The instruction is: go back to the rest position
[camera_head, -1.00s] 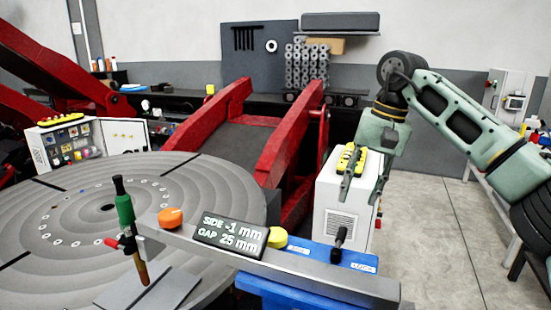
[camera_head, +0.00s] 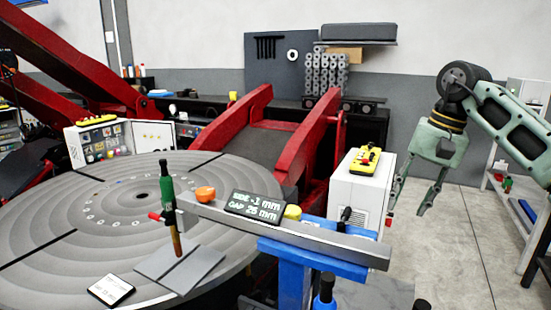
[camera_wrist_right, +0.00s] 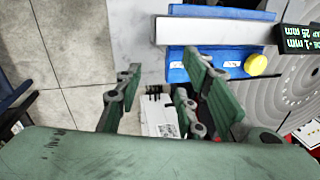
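My right gripper (camera_head: 411,207) hangs at the right of the head view, fingers pointing down and spread apart, with nothing between them. In the right wrist view its fingers (camera_wrist_right: 165,85) also show apart and empty. It is to the right of the white cabinet (camera_head: 357,190), over the floor. A yellow pendant (camera_head: 366,160) lies on top of that cabinet. My left gripper is not in view.
A round grey turntable (camera_head: 60,235) fills the left. A metal bar (camera_head: 335,243) with a display (camera_head: 254,206) reading "-1 mm" and "GAP 25 mm" rests on a blue stand (camera_head: 295,275). Red positioner arms (camera_head: 315,135) stand behind. Floor (camera_head: 450,260) at the right is clear.

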